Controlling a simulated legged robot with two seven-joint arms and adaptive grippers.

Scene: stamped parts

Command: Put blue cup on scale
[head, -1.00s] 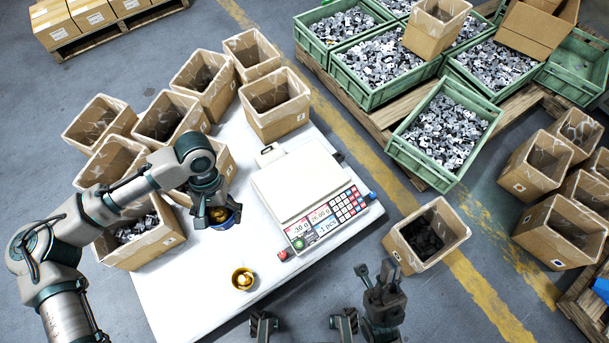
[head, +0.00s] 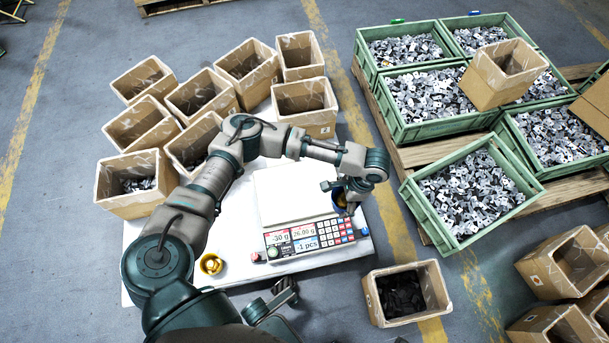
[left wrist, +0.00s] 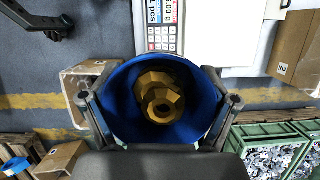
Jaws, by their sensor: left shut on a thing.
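My left gripper (head: 345,193) is shut on the blue cup (head: 340,203), at the right edge of the scale (head: 295,190). In the left wrist view the fingers (left wrist: 160,112) clasp the cup's two sides, and the blue cup (left wrist: 125,100) holds several golden parts (left wrist: 158,97). The gripper and arm hide most of the cup in the head view. Whether cup and scale touch cannot be told.
A small yellow cup (head: 211,264) with golden contents stands on the white table (head: 240,258) left of the scale. Several cardboard boxes (head: 305,100) crowd the table's back and left. A box with dark parts (head: 440,285) stands at front right. Green crates (head: 470,190) lie beyond.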

